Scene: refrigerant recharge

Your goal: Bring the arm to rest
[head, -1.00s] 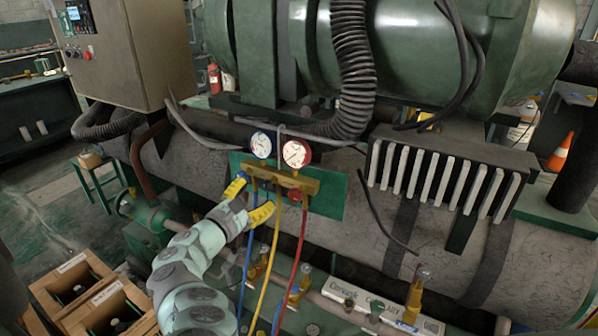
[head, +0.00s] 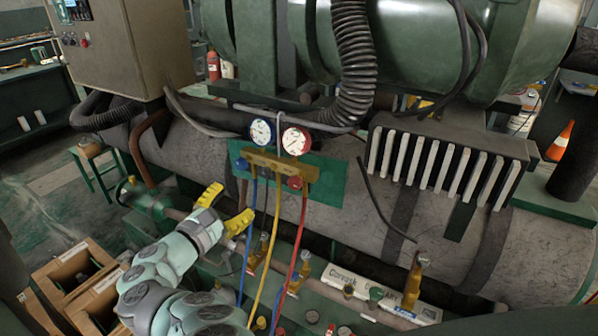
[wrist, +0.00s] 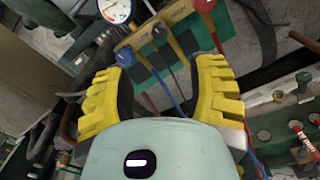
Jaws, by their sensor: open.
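My gripper (head: 224,210) has yellow fingers that stand apart with nothing between them. It is in front of the large grey cylinder, below and left of the brass gauge manifold (head: 272,163). In the wrist view the open fingers of my gripper (wrist: 163,90) frame a gap, with the manifold (wrist: 150,32) beyond them. The blue knob (head: 241,164) and red knob (head: 295,182) sit at the manifold's ends. A blue-rimmed gauge (head: 262,131) and a red-rimmed gauge (head: 296,141) stand on top. Blue, yellow and red hoses hang down from it.
Wooden crates (head: 70,262) stand at the lower left. A grey control cabinet (head: 125,45) is at the upper left. An orange cone (head: 560,142) stands far right.

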